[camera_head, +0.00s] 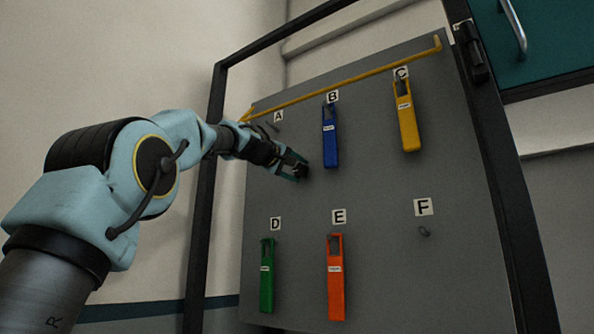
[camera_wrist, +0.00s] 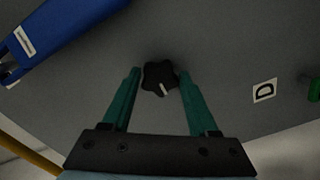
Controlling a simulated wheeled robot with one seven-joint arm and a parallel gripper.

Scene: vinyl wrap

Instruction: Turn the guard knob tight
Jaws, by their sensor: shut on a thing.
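The guard knob is a black, lobed knob (camera_wrist: 160,77) with a white mark, on the grey panel (camera_head: 375,185). In the wrist view it sits between the tips of my gripper's two green fingers (camera_wrist: 159,86). In the head view my gripper (camera_head: 293,168) reaches the panel from the left, below hook A and left of the blue tool, and the knob shows as a dark shape (camera_head: 301,171) at its fingertips. My gripper is shut on the knob. How tight the knob is cannot be told.
Blue (camera_head: 330,145), yellow (camera_head: 406,122), green (camera_head: 267,280) and orange (camera_head: 336,285) tools hang at B, C, D and E. Hooks A and F (camera_head: 424,232) are bare. A yellow bar (camera_head: 345,80) crosses the panel's top. A black frame (camera_head: 510,190) surrounds it.

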